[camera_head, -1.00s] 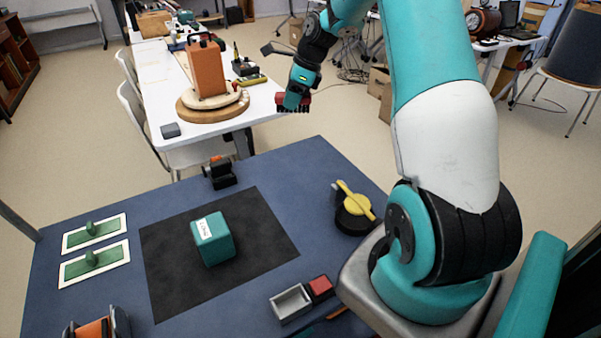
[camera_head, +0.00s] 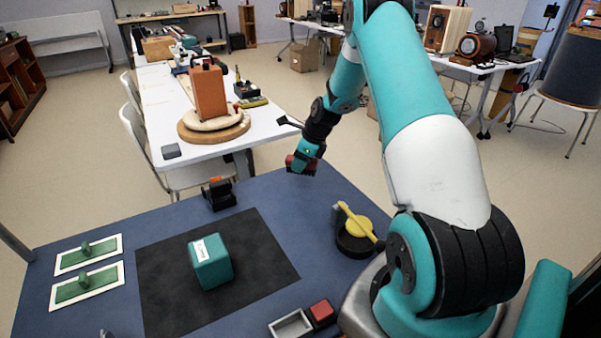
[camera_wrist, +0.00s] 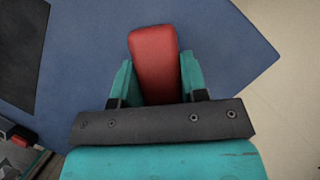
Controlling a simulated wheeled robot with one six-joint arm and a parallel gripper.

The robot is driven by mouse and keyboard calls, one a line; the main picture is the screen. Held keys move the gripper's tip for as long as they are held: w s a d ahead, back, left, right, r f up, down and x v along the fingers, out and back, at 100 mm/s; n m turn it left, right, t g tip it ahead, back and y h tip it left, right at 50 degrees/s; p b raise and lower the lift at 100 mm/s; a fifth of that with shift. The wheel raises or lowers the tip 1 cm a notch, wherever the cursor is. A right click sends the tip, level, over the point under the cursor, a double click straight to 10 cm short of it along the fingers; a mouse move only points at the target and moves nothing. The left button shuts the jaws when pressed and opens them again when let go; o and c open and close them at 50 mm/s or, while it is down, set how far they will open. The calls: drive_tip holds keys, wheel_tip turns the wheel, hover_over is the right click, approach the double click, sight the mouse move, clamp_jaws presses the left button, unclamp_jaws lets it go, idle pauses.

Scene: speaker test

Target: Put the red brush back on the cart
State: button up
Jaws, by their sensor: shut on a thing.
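The red brush (camera_wrist: 154,55) is held between the two teal fingers of my gripper (camera_wrist: 155,80) in the wrist view. In the head view the brush (camera_head: 301,164) hangs below my gripper (camera_head: 306,156), near the far right corner of the blue cart top (camera_head: 288,200). The wrist view shows the blue surface (camera_wrist: 85,60) behind the brush, with its edge and the pale floor to the right. My gripper is shut on the brush. The gap between brush and cart top cannot be judged.
On the cart are a teal cube (camera_head: 211,262) on a black mat (camera_head: 160,300), a yellow-handled black device (camera_head: 355,238), a small black and orange item (camera_head: 219,194), two green-handled plates (camera_head: 88,283) and a grey tray (camera_head: 290,325) beside a red block (camera_head: 322,312). A white table (camera_head: 155,105) stands beyond.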

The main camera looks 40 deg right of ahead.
drive_tip(key=shift+f, duration=2.05)
drive_tip(key=shift+f, duration=0.1)
drive_tip(key=o, duration=1)
drive_tip(key=shift+c, duration=0.2)
